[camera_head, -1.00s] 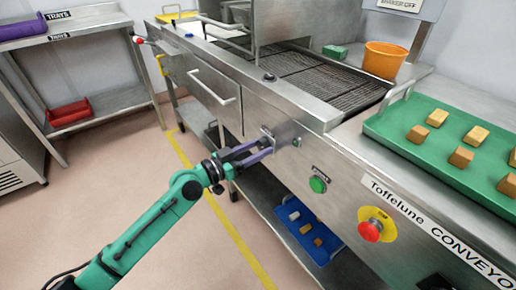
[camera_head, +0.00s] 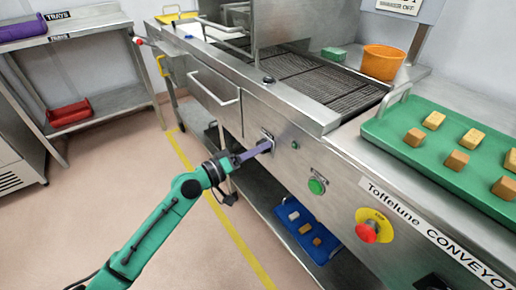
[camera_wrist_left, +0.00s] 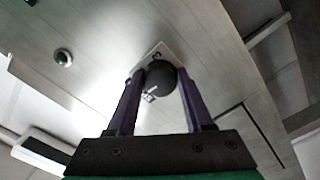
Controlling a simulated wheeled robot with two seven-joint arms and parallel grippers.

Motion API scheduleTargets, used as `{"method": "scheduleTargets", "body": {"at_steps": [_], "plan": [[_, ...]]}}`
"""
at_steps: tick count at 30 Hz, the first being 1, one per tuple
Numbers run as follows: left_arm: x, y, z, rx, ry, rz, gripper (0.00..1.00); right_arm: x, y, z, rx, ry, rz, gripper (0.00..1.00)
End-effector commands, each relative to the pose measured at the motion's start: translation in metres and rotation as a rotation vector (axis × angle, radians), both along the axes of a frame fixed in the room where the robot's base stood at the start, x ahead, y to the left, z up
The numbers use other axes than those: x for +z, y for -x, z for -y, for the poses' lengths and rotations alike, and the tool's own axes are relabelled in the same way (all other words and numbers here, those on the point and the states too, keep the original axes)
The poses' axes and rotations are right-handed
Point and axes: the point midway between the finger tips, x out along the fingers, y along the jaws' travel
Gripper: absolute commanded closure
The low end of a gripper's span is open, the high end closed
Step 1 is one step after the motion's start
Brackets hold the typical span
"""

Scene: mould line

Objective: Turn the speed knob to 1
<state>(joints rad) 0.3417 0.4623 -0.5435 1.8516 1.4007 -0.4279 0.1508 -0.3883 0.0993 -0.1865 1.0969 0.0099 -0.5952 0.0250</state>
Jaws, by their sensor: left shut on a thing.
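The speed knob (camera_wrist_left: 160,78) is a round dark knob on a pale plate (camera_wrist_left: 146,62) with small marks, on the steel front of the conveyor. In the wrist view it sits between the two purple fingers of my left gripper (camera_wrist_left: 162,76), which is shut on it. In the head view the left gripper (camera_head: 266,147) reaches the plate from the left and its fingers hide the knob. The plate's marks and the knob's setting are too small to read for sure. My right gripper is not in view.
A small dark-green button (camera_head: 294,145), a larger green button (camera_head: 317,186) and a red stop button (camera_head: 367,232) on yellow lie to the right on the same panel. A drawer handle (camera_head: 214,88) is up to the left. A blue tray (camera_head: 318,252) sits on the shelf below.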

Motion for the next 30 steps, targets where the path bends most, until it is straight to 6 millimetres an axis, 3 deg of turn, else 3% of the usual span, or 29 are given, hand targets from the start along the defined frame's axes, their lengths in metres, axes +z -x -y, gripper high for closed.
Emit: {"method": "scheduleTargets", "body": {"at_steps": [9,25,26,27,30], "plan": [[0.0014,-0.0007,-0.0009,0.003,0.075,-0.101,1.0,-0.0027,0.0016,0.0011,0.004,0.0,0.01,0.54],[0.0008,-0.0008,-0.0009,0.004,0.091,-0.123,1.0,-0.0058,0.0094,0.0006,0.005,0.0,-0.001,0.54],[0.0008,-0.0008,-0.0009,0.003,0.091,-0.123,0.37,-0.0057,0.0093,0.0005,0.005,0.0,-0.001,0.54],[0.0007,-0.0007,-0.0009,0.003,0.091,-0.123,0.22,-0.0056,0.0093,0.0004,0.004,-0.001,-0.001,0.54],[0.0006,-0.0005,-0.0006,0.002,0.09,-0.123,0.19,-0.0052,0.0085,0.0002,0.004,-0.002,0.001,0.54]]}}
